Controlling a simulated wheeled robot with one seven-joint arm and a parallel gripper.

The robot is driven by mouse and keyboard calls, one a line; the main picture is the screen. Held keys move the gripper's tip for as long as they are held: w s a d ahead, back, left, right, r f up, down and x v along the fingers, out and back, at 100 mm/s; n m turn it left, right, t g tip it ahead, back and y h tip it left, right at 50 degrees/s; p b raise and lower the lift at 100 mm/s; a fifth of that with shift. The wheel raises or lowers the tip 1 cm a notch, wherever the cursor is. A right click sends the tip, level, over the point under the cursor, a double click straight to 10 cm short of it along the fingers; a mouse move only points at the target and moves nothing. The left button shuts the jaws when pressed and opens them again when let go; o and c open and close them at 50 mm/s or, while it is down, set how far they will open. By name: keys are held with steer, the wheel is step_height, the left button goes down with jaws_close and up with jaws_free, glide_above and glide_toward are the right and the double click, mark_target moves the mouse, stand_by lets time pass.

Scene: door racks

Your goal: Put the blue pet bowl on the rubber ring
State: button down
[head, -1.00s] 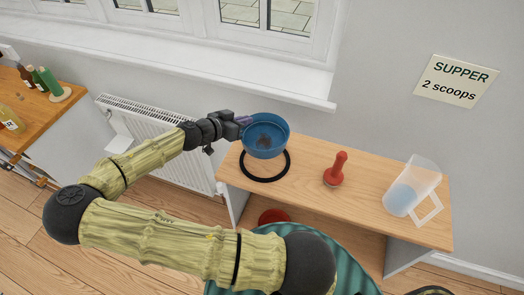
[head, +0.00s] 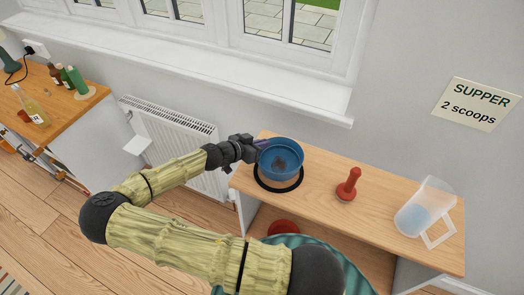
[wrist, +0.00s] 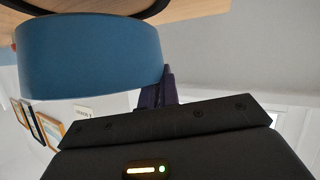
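The blue pet bowl (head: 284,150) is upright, with a dark mark on its inside bottom. My gripper (head: 260,146) is shut on the left side of its rim. The black rubber ring (head: 279,188) lies flat on the wooden bench top. The bowl is over the ring and hides its back part. I cannot tell whether they touch. In the wrist view the bowl (wrist: 88,58) fills the upper left, with a dark finger of my gripper (wrist: 160,92) at its edge. Part of the ring (wrist: 150,10) shows beyond it.
A red-handled object (head: 347,186) and a clear jug (head: 424,208) with blue in it stand on the bench (head: 385,190) to the right. The wall and window sill are behind. A radiator (head: 172,135) is to the left. A red bowl (head: 283,228) sits below.

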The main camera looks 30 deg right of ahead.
steer(key=shift+f+p, duration=0.35)
steer(key=shift+f, duration=1.5)
steer(key=shift+f, duration=0.1)
steer(key=c, duration=1.6)
jaws_free()
steer(key=shift+c, duration=0.2)
steer(key=b+v, duration=0.3)
steer(key=v, duration=0.9)
steer(key=shift+r, duration=0.2)
